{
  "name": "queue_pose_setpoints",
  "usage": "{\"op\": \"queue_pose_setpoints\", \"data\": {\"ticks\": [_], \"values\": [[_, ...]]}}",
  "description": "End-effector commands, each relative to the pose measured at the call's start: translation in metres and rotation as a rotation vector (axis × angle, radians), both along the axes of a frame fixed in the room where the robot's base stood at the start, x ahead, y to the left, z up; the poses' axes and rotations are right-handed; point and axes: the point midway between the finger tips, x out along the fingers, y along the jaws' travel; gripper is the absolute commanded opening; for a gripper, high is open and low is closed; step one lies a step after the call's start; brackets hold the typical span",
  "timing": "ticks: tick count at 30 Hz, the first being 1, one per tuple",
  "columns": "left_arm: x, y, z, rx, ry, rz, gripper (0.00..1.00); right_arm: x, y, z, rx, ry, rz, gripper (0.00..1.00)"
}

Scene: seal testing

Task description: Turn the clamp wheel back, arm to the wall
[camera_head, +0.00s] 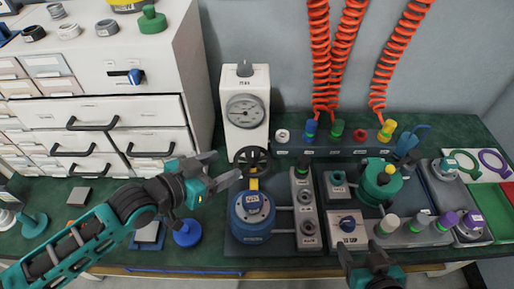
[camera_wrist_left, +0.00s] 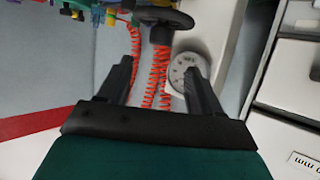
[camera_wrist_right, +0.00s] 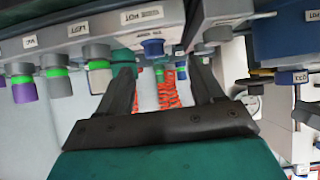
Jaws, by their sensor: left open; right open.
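The clamp wheel, a black handwheel (camera_head: 252,157), stands above a yellow arm (camera_head: 253,184) behind the blue round pot (camera_head: 253,215). The wheel also shows in the left wrist view (camera_wrist_left: 165,17), beyond and above the fingertips. My left gripper (camera_head: 225,169) is open and empty, just left of the wheel and apart from it. In its wrist view it is the open pair of dark fingers (camera_wrist_left: 158,65). My right gripper (camera_head: 361,249) is open and empty at the front edge, before the blue knob (camera_head: 347,223); its fingers show in the right wrist view (camera_wrist_right: 158,66).
A white gauge box (camera_head: 246,110) stands behind the wheel. Red coiled hoses (camera_head: 345,50) hang over a row of coloured fittings. A green pot (camera_head: 380,182) and several capped fittings stand at right. White drawers (camera_head: 90,140) rise at left. A loose blue knob (camera_head: 187,233) lies below my left arm.

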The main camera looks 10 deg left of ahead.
Motion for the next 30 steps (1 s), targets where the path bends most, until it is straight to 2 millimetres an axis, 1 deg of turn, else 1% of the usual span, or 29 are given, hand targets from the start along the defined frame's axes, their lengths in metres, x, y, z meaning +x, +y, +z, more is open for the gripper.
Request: {"op": "queue_pose_setpoints", "data": {"ticks": [3, 9, 15, 21, 30], "values": [[0.018, -0.011, -0.008, -0.004, -0.005, 0.001, 0.65, -0.003, 0.002, -0.006, 0.003, 0.007, 0.004, 0.67], [0.050, -0.030, -0.024, -0.002, -0.004, 0.001, 0.65, -0.001, 0.005, -0.006, 0.011, 0.000, 0.008, 0.67], [0.076, -0.047, -0.037, -0.002, -0.004, 0.001, 0.65, 0.000, 0.007, -0.012, 0.013, 0.011, 0.010, 0.67], [0.089, -0.054, -0.043, 0.000, -0.002, 0.001, 0.65, 0.003, 0.008, -0.008, 0.017, 0.000, 0.013, 0.67], [0.090, -0.055, -0.043, 0.000, -0.002, 0.001, 0.65, 0.005, 0.009, -0.006, 0.018, -0.005, 0.013, 0.67]]}}
